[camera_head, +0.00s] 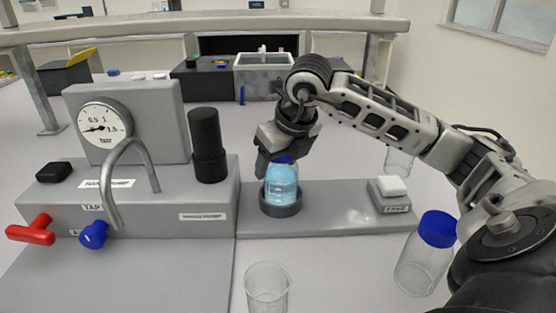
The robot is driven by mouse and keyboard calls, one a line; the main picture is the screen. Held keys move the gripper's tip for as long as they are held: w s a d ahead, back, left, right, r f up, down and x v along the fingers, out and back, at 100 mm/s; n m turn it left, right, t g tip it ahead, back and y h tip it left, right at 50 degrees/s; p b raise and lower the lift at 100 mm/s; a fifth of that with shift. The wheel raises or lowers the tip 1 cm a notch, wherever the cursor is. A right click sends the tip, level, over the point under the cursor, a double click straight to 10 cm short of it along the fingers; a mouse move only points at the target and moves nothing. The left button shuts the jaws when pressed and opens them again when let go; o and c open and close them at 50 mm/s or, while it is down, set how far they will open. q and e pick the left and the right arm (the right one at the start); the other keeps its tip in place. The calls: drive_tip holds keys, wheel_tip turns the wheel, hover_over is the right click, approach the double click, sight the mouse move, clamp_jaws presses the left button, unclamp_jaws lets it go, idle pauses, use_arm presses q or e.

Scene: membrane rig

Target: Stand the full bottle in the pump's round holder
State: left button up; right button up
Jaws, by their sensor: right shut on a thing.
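The full bottle (281,187) is clear with light blue liquid and a dark blue cap. It stands upright in the round grey holder (281,210) on the flat grey plate, with its lower end inside the rim. Whether it rests on the holder's floor cannot be seen. My right gripper (279,160) comes down from above and is shut on the bottle at its cap; the gripper hides part of the cap and neck. My left gripper is not in view.
Left of the holder stands the grey rig with a pressure gauge (102,126), black cylinder (207,146), red handle (32,230) and blue knob (94,235). An empty beaker (267,289) stands in front. A clear blue-capped bottle (427,255) and a white-topped block (389,194) are right.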

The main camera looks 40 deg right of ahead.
idle(0.6)
drive_tip(key=o, duration=1.4)
drive_tip(key=shift+f, duration=0.1)
drive_tip(key=p+v, duration=0.1)
drive_tip(key=v, duration=1.5)
